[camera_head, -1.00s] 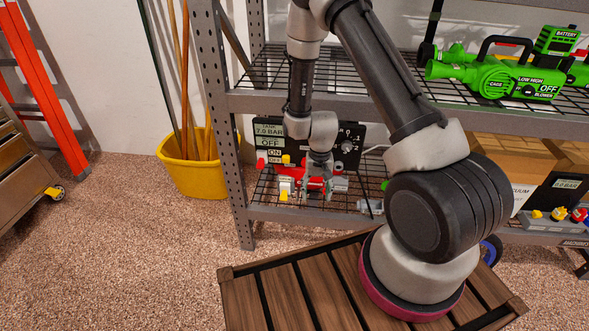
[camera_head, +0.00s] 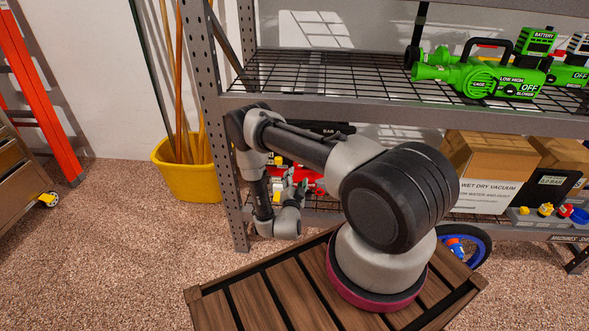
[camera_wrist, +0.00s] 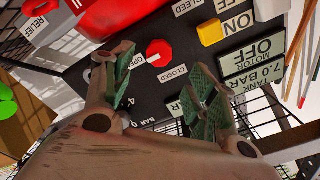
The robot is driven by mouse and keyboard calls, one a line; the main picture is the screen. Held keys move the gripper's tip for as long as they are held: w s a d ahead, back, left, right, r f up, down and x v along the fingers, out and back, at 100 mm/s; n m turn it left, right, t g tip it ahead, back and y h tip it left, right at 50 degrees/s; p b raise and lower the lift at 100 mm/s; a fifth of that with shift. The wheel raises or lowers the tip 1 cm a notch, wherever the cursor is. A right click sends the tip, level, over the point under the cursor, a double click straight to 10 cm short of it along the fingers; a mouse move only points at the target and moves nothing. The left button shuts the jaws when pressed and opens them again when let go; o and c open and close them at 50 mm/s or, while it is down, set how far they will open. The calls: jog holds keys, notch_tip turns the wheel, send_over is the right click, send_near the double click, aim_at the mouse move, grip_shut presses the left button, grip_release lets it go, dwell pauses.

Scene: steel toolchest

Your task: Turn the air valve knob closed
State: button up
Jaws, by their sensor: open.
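The red air valve knob (camera_wrist: 159,52) is on a dark panel (camera_wrist: 145,95) in the wrist view, with OPEN and CLOSED labels beside it. My gripper (camera_wrist: 163,60) is open, with one green-padded finger on each side of the knob in the picture. The fingers look apart from the knob, and I cannot tell how far off it lies in depth. In the head view, my arm mostly hides the panel and the knob.
In the wrist view, a yellow knob (camera_wrist: 210,32) sits beside the ON label, and a red tank (camera_wrist: 115,15) lies along the top. A red relief knob (camera_wrist: 40,6) is at the upper left. Shelf wires (camera_wrist: 262,110) run close by. A yellow bucket (camera_head: 188,178) stands left of the shelf.

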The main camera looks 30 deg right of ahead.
jog(key=x, duration=0.7)
jog(key=shift+w+d, duration=0.2)
jog(key=shift+w, duration=0.1)
jog(key=c, duration=1)
